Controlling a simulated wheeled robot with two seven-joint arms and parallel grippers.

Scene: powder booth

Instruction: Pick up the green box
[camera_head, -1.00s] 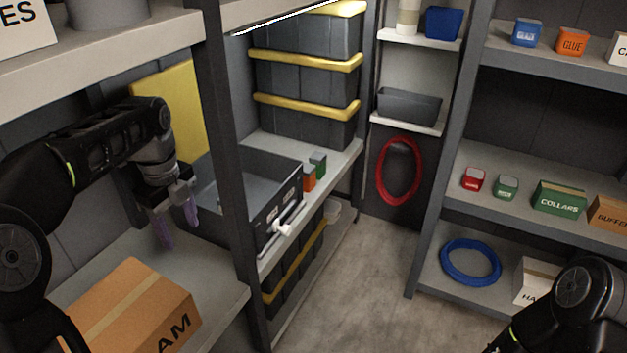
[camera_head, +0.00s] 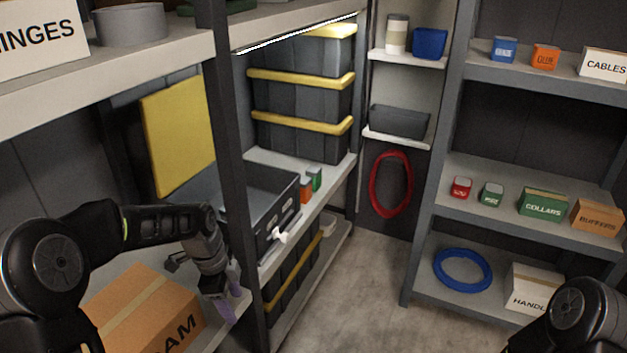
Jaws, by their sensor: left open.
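Several green boxes are in view. A small green box (camera_head: 314,178) stands behind a small orange box (camera_head: 305,190) on the left shelf, beside the grey bin. Another small green box (camera_head: 491,194) is on the right rack's middle shelf, next to a larger green box marked COLLARS (camera_head: 543,204). My left gripper (camera_head: 228,294) is open and empty, with purple fingers pointing down, near the front edge of the lower left shelf. It is apart from all the green boxes. My right arm shows at the bottom right; its gripper is out of view.
A dark post (camera_head: 232,150) stands between my left gripper and the grey bin (camera_head: 268,205). A cardboard box (camera_head: 143,305) sits on the lower left shelf. A red box (camera_head: 461,187) and a BUFFERS box (camera_head: 597,217) flank the right green boxes. The floor (camera_head: 360,290) between racks is clear.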

